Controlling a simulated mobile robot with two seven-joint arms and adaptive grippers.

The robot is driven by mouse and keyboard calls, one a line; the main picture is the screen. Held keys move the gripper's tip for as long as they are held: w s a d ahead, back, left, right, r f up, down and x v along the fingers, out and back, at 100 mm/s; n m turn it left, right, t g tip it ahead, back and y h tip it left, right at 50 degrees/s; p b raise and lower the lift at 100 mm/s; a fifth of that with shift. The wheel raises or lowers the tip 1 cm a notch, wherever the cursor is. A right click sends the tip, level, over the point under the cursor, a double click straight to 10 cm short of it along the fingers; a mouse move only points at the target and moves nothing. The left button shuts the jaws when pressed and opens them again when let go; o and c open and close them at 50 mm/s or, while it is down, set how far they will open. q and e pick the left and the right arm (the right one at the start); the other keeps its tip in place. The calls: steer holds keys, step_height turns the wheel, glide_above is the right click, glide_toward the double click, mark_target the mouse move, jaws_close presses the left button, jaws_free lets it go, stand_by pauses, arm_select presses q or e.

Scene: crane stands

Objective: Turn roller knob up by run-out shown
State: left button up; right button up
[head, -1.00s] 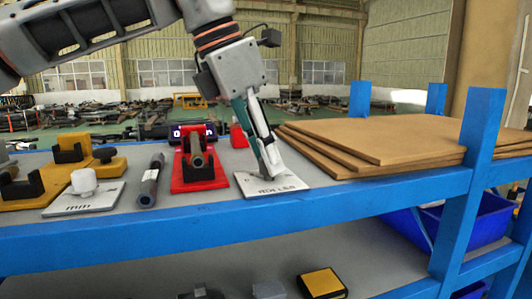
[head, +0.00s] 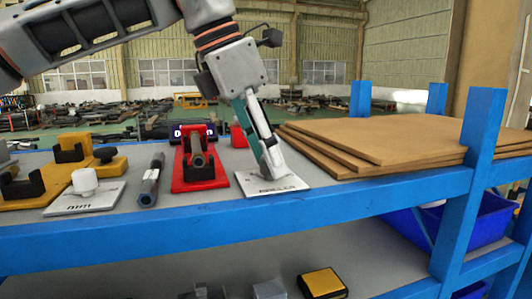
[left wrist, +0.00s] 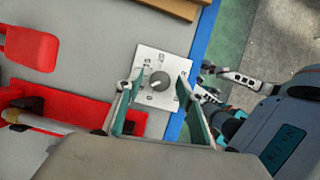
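The white ROLLER plate (head: 292,182) lies at the shelf's front edge. Its round roller knob (left wrist: 159,80) shows in the left wrist view, between the fingers of my left gripper (left wrist: 159,83), with a gap on both sides; the gripper is open. In the head view my left gripper (head: 272,168) points down at the plate and hides the knob. A dark display (head: 193,133) stands behind the red stand (head: 200,183) that bears a grey pipe; its text is too small to read surely. My right gripper (left wrist: 222,85) shows in the left wrist view beyond the shelf edge, fingers apart.
Brown boards (head: 375,140) are stacked right of the plate. A dark pipe (head: 150,182), a white mm plate (head: 85,202) with a white knob, and yellow blocks (head: 30,190) lie to the left. A blue post (head: 470,150) rises at the right.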

arm_select(q)
steer(key=v, duration=1.2)
steer(key=shift+a, duration=0.1)
